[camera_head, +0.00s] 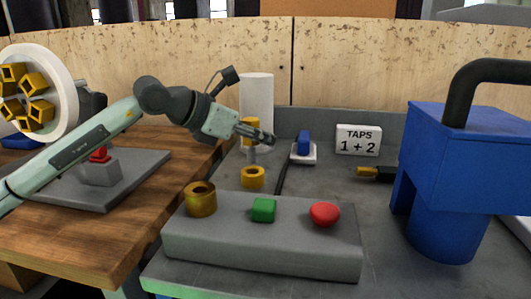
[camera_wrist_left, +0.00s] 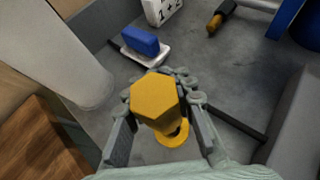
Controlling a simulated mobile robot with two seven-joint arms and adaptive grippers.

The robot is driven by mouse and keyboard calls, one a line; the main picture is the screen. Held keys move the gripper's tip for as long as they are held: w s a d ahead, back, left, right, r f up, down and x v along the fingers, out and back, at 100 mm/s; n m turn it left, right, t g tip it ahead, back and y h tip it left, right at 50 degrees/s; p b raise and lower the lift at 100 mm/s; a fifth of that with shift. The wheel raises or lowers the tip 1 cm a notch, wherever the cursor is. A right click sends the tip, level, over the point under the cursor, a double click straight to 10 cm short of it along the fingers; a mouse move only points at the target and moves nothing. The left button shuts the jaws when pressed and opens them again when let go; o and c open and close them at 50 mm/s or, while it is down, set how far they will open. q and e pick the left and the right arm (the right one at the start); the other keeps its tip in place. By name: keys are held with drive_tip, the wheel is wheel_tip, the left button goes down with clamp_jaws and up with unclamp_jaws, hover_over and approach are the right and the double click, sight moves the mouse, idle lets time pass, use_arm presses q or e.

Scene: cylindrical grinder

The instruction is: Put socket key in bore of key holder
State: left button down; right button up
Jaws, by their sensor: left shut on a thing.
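My left gripper (camera_head: 258,135) reaches in from the left and is shut on the socket key (camera_head: 251,124). The key has a yellow hexagonal head and a grey shaft pointing down. In the left wrist view the yellow head (camera_wrist_left: 155,98) sits between the two fingers. A short yellow ring (camera_head: 253,177), which looks like the key holder, stands on the grey table directly below the shaft. It also shows in the left wrist view (camera_wrist_left: 174,139), partly hidden by the key. I cannot tell whether the shaft's lower end is above the bore or just inside it. My right gripper is not in view.
A grey control box (camera_head: 285,252) with a brass cup (camera_head: 200,198), green button and red button stands in front. A white cylinder (camera_head: 257,95) is close behind the gripper. A blue block on a white base (camera_head: 303,156) and a blue machine (camera_head: 460,160) stand to the right.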

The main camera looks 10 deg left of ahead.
use_arm(q)
drive_tip(key=shift+w+d+f, duration=0.1)
drive_tip(key=shift+w+f, duration=0.05)
drive_tip(key=shift+w, duration=0.05)
wheel_tip(320, 180, down, 3)
drive_tip(key=shift+f, duration=0.45)
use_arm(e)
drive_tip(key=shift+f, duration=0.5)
use_arm(q)
drive_tip(key=shift+f, duration=0.1)
drive_tip(key=shift+f, duration=0.1)
drive_tip(key=c, duration=1.7)
unclamp_jaws()
drive_tip(key=o, duration=0.4)
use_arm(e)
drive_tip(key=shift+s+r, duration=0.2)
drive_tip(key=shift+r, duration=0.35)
